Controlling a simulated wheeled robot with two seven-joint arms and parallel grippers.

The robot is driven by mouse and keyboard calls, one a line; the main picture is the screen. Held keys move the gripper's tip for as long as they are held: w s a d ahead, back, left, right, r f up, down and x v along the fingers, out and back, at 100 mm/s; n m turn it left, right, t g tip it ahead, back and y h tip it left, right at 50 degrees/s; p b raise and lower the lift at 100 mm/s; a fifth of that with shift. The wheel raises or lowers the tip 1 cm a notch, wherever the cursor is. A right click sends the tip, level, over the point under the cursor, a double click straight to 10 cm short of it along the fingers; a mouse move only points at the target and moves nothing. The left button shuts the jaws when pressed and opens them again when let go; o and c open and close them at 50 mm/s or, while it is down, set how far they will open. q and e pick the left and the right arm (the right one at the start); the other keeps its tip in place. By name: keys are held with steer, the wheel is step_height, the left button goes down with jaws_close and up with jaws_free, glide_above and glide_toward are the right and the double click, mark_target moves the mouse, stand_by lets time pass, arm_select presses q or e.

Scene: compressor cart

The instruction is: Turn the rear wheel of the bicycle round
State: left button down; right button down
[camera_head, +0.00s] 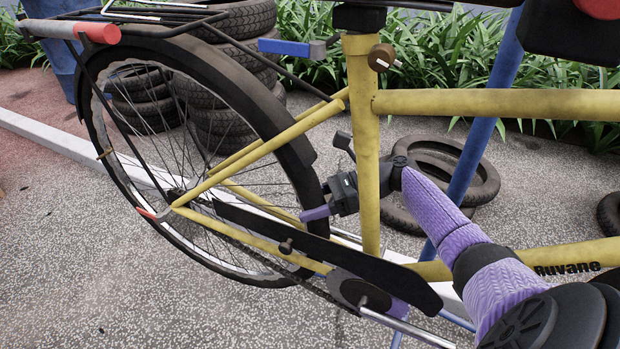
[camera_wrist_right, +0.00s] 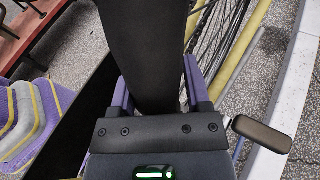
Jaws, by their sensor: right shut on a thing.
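The yellow bicycle (camera_head: 364,170) stands across the head view, with its rear wheel (camera_head: 92,120) at the left under a dark mudguard (camera_head: 215,78). My right gripper (camera_head: 316,209) reaches past the seat tube to the wheel's front edge, just below the mudguard's lower end. In the right wrist view, my right gripper's purple fingers (camera_wrist_right: 156,90) lie on either side of the black tyre (camera_wrist_right: 158,98), shut on it. The far finger is hidden in the head view. The mudguard (camera_wrist_right: 146,35) widens above the fingers in the wrist view. My left gripper is not in view.
The frame tubes, chain guard (camera_head: 270,231) and crank surround my right wrist closely. A blue post (camera_head: 478,145) stands behind the frame. Stacked tyres (camera_head: 240,22) and loose tyres (camera_head: 430,165) lie behind. Paving (camera_head: 60,255) at the lower left is clear.

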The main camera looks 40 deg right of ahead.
steer(key=shift+c, duration=0.3)
jaws_free()
